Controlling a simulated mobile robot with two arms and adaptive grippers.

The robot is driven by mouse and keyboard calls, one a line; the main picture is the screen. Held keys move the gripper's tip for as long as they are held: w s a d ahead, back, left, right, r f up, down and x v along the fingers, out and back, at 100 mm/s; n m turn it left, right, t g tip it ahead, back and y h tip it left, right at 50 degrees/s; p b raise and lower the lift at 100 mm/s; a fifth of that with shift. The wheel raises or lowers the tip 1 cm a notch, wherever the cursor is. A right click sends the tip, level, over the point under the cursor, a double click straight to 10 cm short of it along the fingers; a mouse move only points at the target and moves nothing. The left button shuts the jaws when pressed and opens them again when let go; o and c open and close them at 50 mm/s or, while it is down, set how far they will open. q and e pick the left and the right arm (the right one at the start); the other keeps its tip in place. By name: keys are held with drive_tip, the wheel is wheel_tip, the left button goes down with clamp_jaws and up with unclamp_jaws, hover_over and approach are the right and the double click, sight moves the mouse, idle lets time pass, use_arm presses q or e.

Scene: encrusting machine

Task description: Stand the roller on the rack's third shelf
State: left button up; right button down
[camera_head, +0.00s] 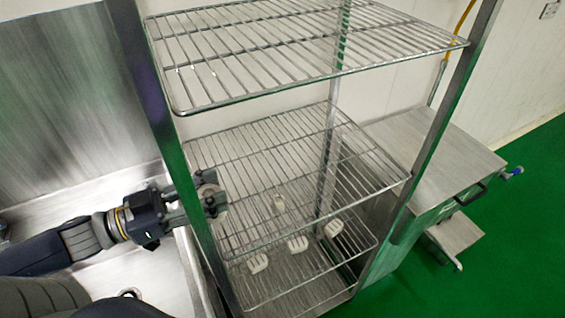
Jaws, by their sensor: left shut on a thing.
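The metal rack (160,90) has several wire shelves: an upper one (300,50), a middle one (300,150) and a lower one (275,285). I cannot tell which counts as the third. My left gripper (207,198) is at the rack's left side, by the left edge of the middle shelf, its fingers reaching past the left post. It is shut on a pale grey, round piece that looks like the roller (209,186), mostly hidden by the fingers. I cannot tell whether the roller touches the shelf. My right gripper is not in view.
Several small white pieces, one of them here (298,244), show through the middle shelf's wires. A steel sink or counter (60,190) is left of the rack. A steel cabinet (435,150) stands to the right on green floor (530,250). The upper shelf is empty.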

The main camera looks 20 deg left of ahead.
use_arm(q)
drive_tip(key=shift+w+a, duration=0.1)
drive_tip(key=shift+w, duration=0.35)
drive_tip(key=shift+w+a+f+b, duration=0.5)
drive_tip(key=shift+w+f+b, duration=0.35)
drive_tip(key=shift+w, duration=1.55)
drive_tip(key=shift+w+a+f+b, duration=0.55)
drive_tip(key=shift+w+f+b, duration=0.25)
drive_tip(key=shift+w, duration=1.65)
drive_tip(key=shift+w+a+f+b, duration=0.5)
drive_tip(key=shift+w+f+b, duration=0.35)
drive_tip(key=shift+w, duration=1.55)
drive_tip(key=o, duration=1.1)
drive_tip(key=shift+f, duration=0.15)
drive_tip(key=shift+o, duration=0.2)
